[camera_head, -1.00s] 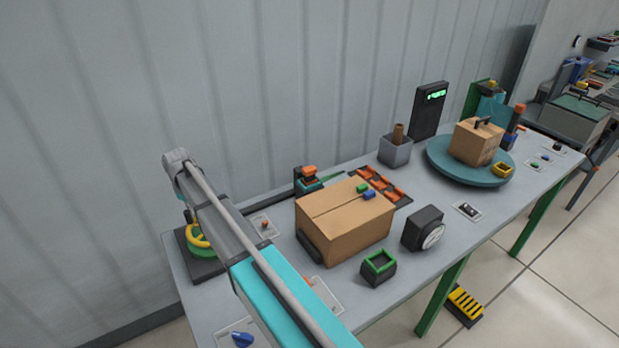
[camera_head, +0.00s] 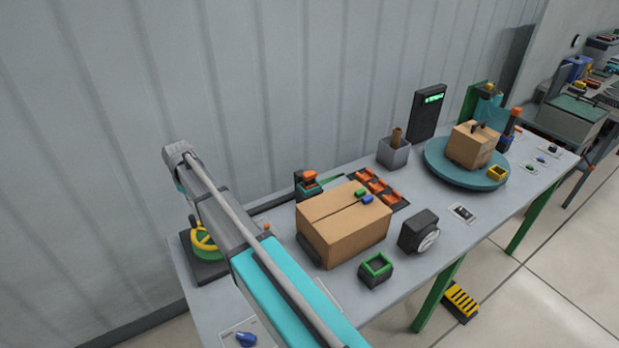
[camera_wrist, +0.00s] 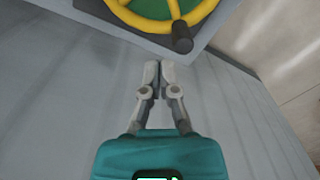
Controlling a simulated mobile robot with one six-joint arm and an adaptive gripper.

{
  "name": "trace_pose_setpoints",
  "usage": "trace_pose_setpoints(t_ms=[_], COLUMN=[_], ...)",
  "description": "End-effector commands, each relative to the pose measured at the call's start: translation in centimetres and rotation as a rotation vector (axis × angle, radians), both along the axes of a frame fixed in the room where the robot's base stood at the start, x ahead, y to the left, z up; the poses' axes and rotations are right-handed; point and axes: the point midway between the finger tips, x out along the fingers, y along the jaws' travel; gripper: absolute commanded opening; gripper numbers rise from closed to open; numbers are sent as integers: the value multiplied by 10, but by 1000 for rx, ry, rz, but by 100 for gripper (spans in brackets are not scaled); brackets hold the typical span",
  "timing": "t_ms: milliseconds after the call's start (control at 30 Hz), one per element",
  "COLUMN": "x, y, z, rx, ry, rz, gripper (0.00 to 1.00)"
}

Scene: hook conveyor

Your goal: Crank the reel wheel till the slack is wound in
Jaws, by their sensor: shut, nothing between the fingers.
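The reel wheel (camera_head: 201,243) has a yellow spoked rim over a green drum on a dark base at the table's left end, partly behind my arm. In the wrist view the near part of its yellow rim (camera_wrist: 150,25) shows at the top, cut off by the frame edge. A dark crank knob (camera_wrist: 182,38) stands at its near side. My gripper (camera_wrist: 160,75) is shut and empty. Its fingertips are just short of the base, below and slightly left of the knob, and apart from it. The head view hides my gripper. I cannot make out any slack line.
A brown carton (camera_head: 342,227) lies right of my arm. A green-rimmed dark box (camera_head: 376,270), a dark gauge (camera_head: 418,231) and a teal turntable (camera_head: 462,178) stand farther right. A blue knob (camera_head: 246,339) is at the near edge. The corrugated wall stands close behind the table.

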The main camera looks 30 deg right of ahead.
Motion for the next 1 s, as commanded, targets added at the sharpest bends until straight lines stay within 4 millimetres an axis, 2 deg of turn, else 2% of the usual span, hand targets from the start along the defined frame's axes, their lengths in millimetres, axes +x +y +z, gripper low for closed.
trace_pose_setpoints(t_ms=[33,400,1000], x=[0,0,0], y=[0,0,0], z=[7,31,33], rx=[0,0,0], ry=[0,0,0], rz=[0,0,0], gripper=[0,0,0])
